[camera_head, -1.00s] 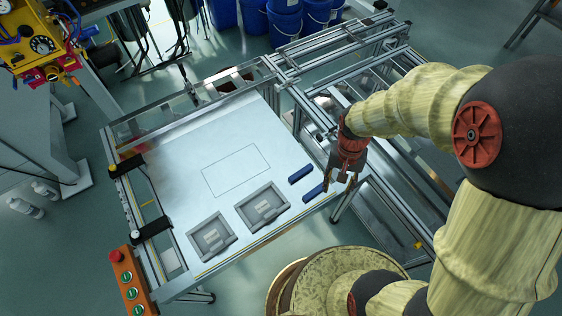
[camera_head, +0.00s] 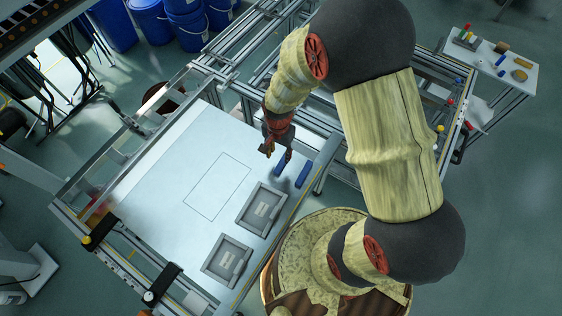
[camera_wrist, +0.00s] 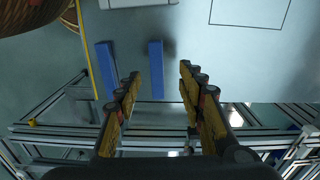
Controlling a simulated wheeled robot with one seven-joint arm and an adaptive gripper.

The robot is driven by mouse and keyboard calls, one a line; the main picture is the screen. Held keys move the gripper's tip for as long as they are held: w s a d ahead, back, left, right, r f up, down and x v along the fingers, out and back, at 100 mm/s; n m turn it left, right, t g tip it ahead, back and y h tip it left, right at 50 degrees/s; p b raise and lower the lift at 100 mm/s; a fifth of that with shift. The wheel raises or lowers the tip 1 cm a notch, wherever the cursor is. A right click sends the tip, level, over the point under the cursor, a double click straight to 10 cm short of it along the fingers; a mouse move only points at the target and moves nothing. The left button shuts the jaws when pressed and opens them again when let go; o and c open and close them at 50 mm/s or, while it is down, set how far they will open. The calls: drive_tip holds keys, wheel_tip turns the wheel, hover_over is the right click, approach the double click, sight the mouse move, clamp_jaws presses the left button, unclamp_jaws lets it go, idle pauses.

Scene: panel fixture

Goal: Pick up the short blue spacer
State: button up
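Two blue spacers lie side by side on the pale panel near its yellow-lined edge. The outer spacer (camera_head: 304,173) also shows in the wrist view on the left (camera_wrist: 107,70). The inner spacer (camera_head: 279,169) shows in the wrist view at centre (camera_wrist: 156,70); it looks slightly shorter, but the difference is small. My gripper (camera_head: 278,154) is open and empty above the panel by the inner spacer. In the wrist view, the inner spacer appears between the fingers of my gripper (camera_wrist: 160,74), with the outer one beyond the left finger. In the head view, the gripper partly hides the inner spacer.
Two grey trays (camera_head: 284,223) (camera_head: 208,271) stand along the panel's near edge. A thin rectangle outline (camera_head: 217,187) marks the bare panel. Aluminium frame rails (camera_head: 205,70) surround the panel. A side table (camera_head: 510,75) with small items stands at upper right.

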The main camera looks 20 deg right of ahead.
sight(281, 164)
drive_tip(key=f+b, duration=0.1)
drive_tip(key=f, duration=0.1)
drive_tip(key=f+b, duration=0.1)
drive_tip(key=f, duration=0.1)
drive_tip(key=f+b, duration=0.1)
drive_tip(key=f, duration=0.2)
drive_tip(key=shift+s+d+f, duration=0.1)
drive_tip(key=shift+d, duration=0.25)
drive_tip(key=shift+c, duration=0.3)
clamp_jaws()
